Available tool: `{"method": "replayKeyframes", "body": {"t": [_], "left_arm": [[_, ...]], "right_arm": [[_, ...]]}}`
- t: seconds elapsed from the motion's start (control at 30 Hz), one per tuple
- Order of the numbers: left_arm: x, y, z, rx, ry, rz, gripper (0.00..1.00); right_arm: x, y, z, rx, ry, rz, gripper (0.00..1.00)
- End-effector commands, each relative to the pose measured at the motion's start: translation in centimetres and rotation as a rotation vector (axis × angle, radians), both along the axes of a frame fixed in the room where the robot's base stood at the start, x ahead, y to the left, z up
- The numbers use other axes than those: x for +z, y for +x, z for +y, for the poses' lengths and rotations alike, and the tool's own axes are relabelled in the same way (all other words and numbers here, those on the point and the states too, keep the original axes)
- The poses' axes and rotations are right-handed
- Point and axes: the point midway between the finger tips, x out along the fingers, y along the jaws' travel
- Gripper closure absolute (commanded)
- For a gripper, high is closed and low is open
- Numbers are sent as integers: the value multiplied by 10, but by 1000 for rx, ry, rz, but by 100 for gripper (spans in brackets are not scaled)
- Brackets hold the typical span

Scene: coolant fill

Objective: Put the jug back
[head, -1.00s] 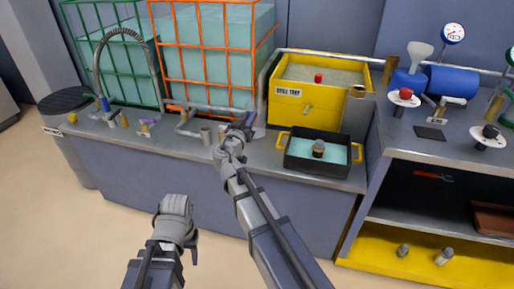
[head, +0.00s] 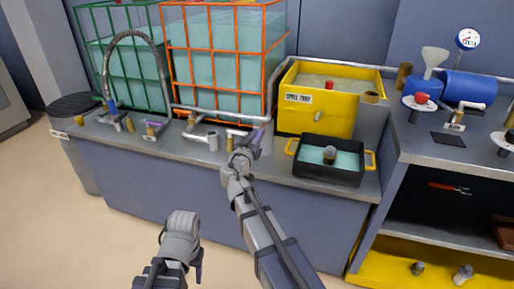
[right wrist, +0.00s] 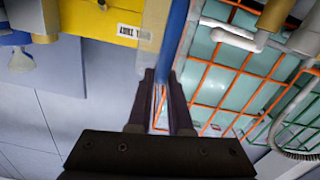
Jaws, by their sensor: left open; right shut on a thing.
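I cannot make out a jug for certain in either view. My right gripper (head: 256,139) reaches over the counter's front, in front of the orange cage and left of the black tray. My left gripper (head: 196,263) is open and low, in front of the counter.
A black tray (head: 325,178) with yellow handles holds teal liquid and a small capped fitting. Behind it stands the yellow spill tray (head: 315,122). Orange (head: 288,50) and green (head: 78,30) caged tanks stand behind pipes and valves. The floor at left is clear.

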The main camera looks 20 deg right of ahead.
Motion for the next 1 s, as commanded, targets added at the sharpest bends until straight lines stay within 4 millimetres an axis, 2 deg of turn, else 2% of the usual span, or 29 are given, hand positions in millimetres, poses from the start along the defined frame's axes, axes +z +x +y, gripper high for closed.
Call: {"method": "replayKeyframes", "body": {"t": [0.3, 0.73, 0.77, 1.0], "left_arm": [[-37, 0, 0, -5, -2, -1, 47], [-40, 0, -1, -6, -3, -1, 47], [-39, 0, -1, -6, -3, -1, 47], [-38, 0, 0, -6, -3, -1, 47]], "right_arm": [[-37, 0, 0, 0, 0, 0, 100], [-40, 0, 0, 0, 0, 0, 100], [-39, 0, 0, 0, 0, 0, 80], [-38, 0, 0, 0, 0, 0, 53]]}}
